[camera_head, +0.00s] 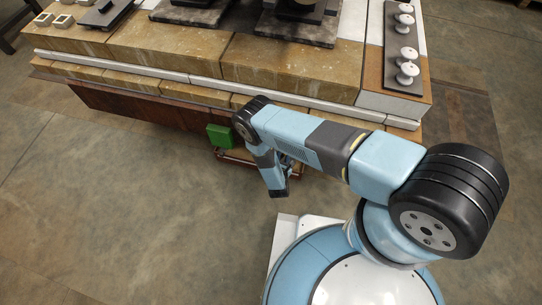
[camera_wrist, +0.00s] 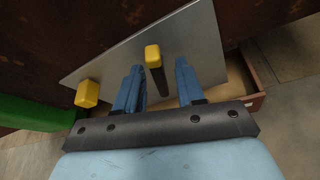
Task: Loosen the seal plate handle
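In the wrist view, a grey metal seal plate (camera_wrist: 203,50) lies against a dark rusty face. A yellow-ended handle (camera_wrist: 152,55) with a dark stem stands on the plate's middle. A second yellow block (camera_wrist: 87,93) is at the plate's left corner. My gripper (camera_wrist: 158,78) is open, with its two blue fingers apart. The handle's dark stem shows in the gap between the fingers, nearer the left one; I cannot tell whether it is touched. In the head view my arm hides the plate and handle.
A green box (camera_head: 220,136) is fixed at the bench's front, left of my arm; it also shows in the wrist view (camera_wrist: 35,113). A wooden-edged tray (camera_wrist: 256,102) is right of the plate. The stone-topped bench (camera_head: 180,55) stands above. The floor at left is clear.

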